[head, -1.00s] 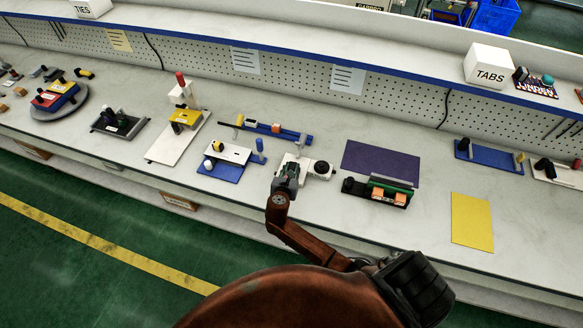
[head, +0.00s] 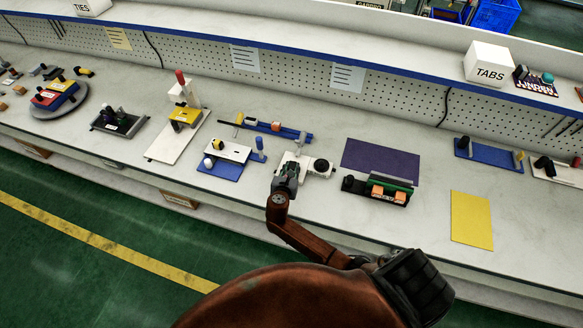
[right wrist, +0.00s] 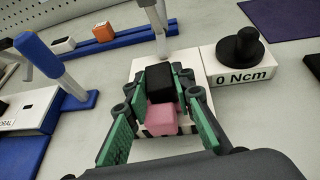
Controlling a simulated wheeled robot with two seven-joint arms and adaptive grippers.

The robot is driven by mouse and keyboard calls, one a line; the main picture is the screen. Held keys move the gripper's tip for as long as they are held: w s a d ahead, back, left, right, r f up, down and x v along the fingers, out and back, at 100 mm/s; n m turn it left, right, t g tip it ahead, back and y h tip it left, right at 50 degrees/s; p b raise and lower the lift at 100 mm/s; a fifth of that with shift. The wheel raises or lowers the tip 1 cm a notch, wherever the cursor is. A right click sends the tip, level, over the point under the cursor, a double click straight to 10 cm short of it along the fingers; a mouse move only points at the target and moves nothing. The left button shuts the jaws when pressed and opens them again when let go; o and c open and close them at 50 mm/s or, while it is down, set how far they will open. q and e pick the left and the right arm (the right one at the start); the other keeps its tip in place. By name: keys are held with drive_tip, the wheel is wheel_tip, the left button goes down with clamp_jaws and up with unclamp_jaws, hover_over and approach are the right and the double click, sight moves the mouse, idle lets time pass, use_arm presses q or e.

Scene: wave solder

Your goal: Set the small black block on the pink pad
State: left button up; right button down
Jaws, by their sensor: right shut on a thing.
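The small black block (right wrist: 160,82) is between the fingertips of my right gripper (right wrist: 168,92) in the right wrist view. The gripper is shut on it. The pink pad (right wrist: 162,118) shows as a blocky pink piece between the fingers, just in front of the black block in the picture. I cannot tell whether block and pad touch. Both are over a white base (right wrist: 197,121) with a striped front edge. In the head view my right gripper (head: 287,172) hides block and pad. My left gripper is not in view.
Beside the base is a white box marked "0 Ncm" (right wrist: 238,78) with a black knob (right wrist: 242,47). A blue clamp post (right wrist: 62,75) stands left. A blue rail (head: 272,129) lies behind. A dark tray with orange blocks (head: 378,190) stands right, near a purple sheet (head: 381,162).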

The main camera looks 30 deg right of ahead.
drive_tip(key=shift+f, duration=0.1)
drive_tip(key=c, duration=1.6)
unclamp_jaws()
drive_tip(key=v, duration=1.2)
